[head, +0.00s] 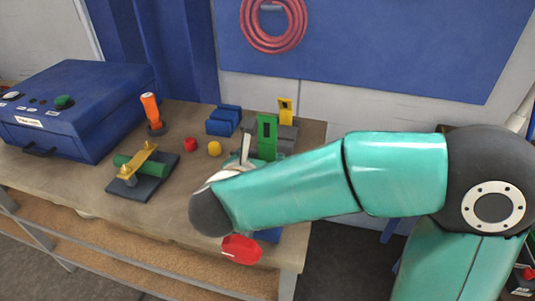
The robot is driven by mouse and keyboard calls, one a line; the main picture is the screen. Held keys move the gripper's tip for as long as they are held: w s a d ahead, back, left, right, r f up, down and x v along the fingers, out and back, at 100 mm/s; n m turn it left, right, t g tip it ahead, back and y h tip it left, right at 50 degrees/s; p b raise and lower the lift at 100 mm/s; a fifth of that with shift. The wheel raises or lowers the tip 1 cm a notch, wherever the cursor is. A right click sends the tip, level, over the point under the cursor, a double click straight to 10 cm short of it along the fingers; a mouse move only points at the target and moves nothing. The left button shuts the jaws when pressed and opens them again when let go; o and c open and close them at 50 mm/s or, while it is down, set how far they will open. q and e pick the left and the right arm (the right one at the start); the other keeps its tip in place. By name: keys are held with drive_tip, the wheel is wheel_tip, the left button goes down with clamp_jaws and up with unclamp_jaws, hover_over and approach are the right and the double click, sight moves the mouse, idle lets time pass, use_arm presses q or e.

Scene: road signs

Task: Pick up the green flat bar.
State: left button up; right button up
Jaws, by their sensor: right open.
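The green flat bar (267,134) stands upright towards the right part of the table, in front of a grey block (286,136). It has a dark opening near its top, and its lower end is partly hidden by my right arm. My right gripper (246,152) is open, just left of the green bar. Most of it is hidden behind my own forearm and wrist, and I cannot tell whether it touches the bar. My left gripper is not in view.
A yellow upright bar (286,110) stands behind the green one. Blue blocks (224,120), a red piece (190,144), a yellow piece (214,148) and an orange-handled tool (151,110) are left. A dark plate (150,187) carries a green cylinder (126,161). A blue case (75,108) fills the table's left.

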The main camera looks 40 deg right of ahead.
sight(267, 150)
drive_tip(key=shift+x, duration=0.85)
drive_tip(key=shift+w+d+f+p, duration=0.25)
drive_tip(key=shift+d+p, duration=0.1)
drive_tip(key=shift+p, duration=0.05)
drive_tip(key=x, duration=0.2)
drive_tip(key=p+x, duration=0.1)
drive_tip(key=x, duration=0.1)
drive_tip(key=shift+f, duration=0.3)
drive_tip(key=c, duration=1.4)
drive_tip(key=shift+r, duration=0.1)
drive_tip(key=shift+r, duration=0.1)
